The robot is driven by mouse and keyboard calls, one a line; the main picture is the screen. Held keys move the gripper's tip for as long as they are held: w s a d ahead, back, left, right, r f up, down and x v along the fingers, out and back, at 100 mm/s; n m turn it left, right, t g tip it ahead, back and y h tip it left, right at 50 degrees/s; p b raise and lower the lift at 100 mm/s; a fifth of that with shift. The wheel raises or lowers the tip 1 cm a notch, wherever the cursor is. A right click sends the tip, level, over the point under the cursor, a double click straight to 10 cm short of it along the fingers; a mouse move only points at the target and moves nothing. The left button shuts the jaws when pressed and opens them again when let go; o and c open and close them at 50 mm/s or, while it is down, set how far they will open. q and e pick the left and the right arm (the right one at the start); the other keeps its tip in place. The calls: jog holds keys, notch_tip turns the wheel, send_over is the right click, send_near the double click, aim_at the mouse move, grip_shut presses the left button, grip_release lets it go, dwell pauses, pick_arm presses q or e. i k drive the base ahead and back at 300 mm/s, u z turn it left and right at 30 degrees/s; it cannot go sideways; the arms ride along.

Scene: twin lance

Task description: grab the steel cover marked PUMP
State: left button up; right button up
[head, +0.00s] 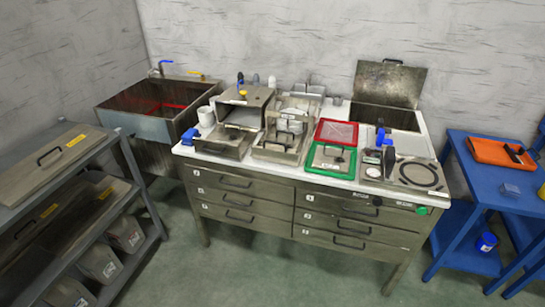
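Flat steel covers with black handles and small yellow labels lie on the grey rack at the left of the head view. One cover (32,180) lies on the top shelf, with its handle near its middle and its label toward the far end. Other labelled steel pieces show on the shelf below, partly hidden by the top shelf. The labels are too small to read, so I cannot tell which cover is marked PUMP. Neither of my grippers is in view.
A steel bench (257,219) with drawers stands in the middle, its top crowded with trays and equipment. A sink (150,125) sits between rack and bench. A blue table (490,188) with an orange case (492,150) is at right. The green floor in front is clear.

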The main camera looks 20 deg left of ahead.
aim_at(292, 143)
jog(key=z, duration=0.5)
jog(key=k, duration=0.2)
jog(key=u, duration=1.8)
jog(key=i, duration=0.8)
jog(key=z, duration=0.4)
jog(key=i, duration=0.8)
jog(key=z, duration=0.9)
